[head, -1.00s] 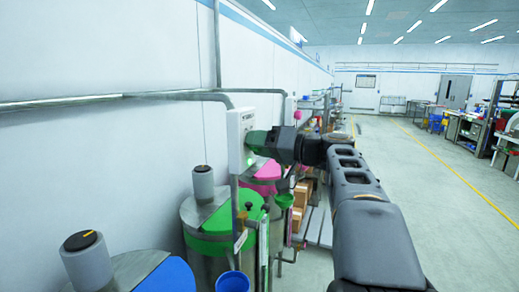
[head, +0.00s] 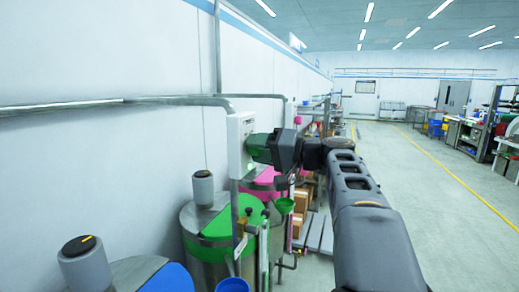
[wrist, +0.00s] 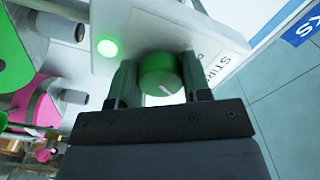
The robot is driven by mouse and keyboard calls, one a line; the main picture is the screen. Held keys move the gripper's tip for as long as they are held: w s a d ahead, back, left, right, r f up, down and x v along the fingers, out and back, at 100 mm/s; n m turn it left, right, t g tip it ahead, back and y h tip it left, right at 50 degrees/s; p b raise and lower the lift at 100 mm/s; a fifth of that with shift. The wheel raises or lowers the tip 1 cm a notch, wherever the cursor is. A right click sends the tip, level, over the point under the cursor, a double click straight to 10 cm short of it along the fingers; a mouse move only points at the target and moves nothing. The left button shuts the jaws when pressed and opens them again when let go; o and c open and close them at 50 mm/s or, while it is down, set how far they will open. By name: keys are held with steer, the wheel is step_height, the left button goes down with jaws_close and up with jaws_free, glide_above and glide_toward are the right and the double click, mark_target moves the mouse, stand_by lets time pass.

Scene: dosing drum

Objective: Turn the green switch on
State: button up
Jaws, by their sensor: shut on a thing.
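The green switch (wrist: 160,75) is a round knob with a white pointer mark on a white control box (head: 240,143). My gripper (wrist: 158,85) has one finger on each side of the knob in the wrist view and is shut on it. In the wrist view the pointer mark lies slanted toward the knob's lower right. A green lamp (wrist: 107,48) on the box beside the knob is lit. In the head view my gripper (head: 256,147) reaches the box from the right, and the knob is hard to make out there.
Below the box stands a steel drum with a green lid (head: 226,222). A drum with a pink lid (head: 265,180) is behind it and one with a blue lid (head: 168,278) is nearer. Pipes (head: 180,99) run along the wall.

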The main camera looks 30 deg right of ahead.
steer(key=o, duration=0.9)
steer(key=shift+o, duration=0.2)
steer(key=b+v, duration=0.2)
steer(key=v, duration=1.2)
steer(key=shift+b, duration=0.35)
steer(key=shift+w+a, duration=0.1)
